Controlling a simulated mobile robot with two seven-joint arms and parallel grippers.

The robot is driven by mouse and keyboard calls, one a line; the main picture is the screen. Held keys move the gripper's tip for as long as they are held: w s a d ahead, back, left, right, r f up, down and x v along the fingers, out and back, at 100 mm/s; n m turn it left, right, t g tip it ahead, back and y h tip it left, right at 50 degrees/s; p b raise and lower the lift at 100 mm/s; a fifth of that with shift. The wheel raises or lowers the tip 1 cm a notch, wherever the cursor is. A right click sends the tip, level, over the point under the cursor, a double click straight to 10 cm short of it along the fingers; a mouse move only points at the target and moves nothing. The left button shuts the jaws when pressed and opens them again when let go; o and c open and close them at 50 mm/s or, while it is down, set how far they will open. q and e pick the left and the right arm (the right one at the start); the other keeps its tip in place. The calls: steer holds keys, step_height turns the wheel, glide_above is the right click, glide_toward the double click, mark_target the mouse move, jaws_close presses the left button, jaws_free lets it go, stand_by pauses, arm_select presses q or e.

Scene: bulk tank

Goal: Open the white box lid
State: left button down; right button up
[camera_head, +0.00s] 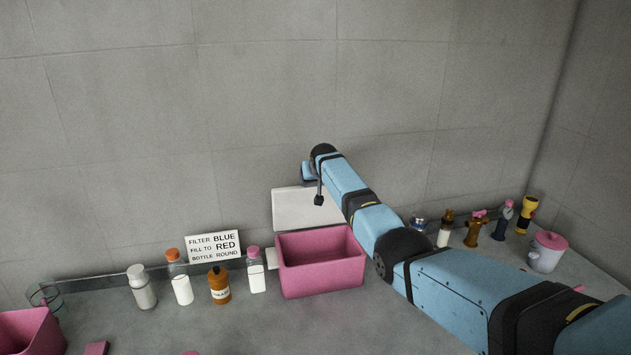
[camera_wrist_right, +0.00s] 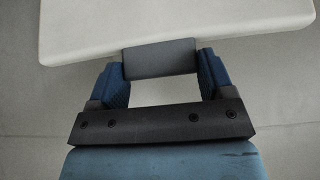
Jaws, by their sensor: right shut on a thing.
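The white lid (camera_head: 296,212) stands raised, roughly upright, at the back edge of the open pink box (camera_head: 322,281). The box's inside shows in the head view. In the right wrist view the white lid (camera_wrist_right: 240,28) spans the top, with a dark grey handle (camera_wrist_right: 160,58) at its edge. My right gripper (camera_wrist_right: 162,72) has its blue fingers on both sides of this handle and is shut on it. In the head view my right arm reaches over the box to the lid, and the fingers are hard to make out. My left gripper is not in view.
Several bottles (camera_head: 219,287) stand left of the box, before a sign (camera_head: 214,246). Right of it, partly behind my arm, stand more small items and a white pot with a pink lid (camera_head: 547,251). Another pink container (camera_head: 30,332) is at the lower left. A grey wall rises behind.

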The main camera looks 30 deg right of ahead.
steer(key=shift+w+d+r, duration=0.1)
steer(key=shift+w+r, duration=0.1)
stand_by(0.5)
steer(key=o, duration=1.3)
steer(key=shift+s, duration=0.1)
steer(key=b+v, duration=0.1)
steer(key=v, duration=1.2)
steer(key=shift+s+r, duration=0.25)
steer(key=shift+r, duration=0.05)
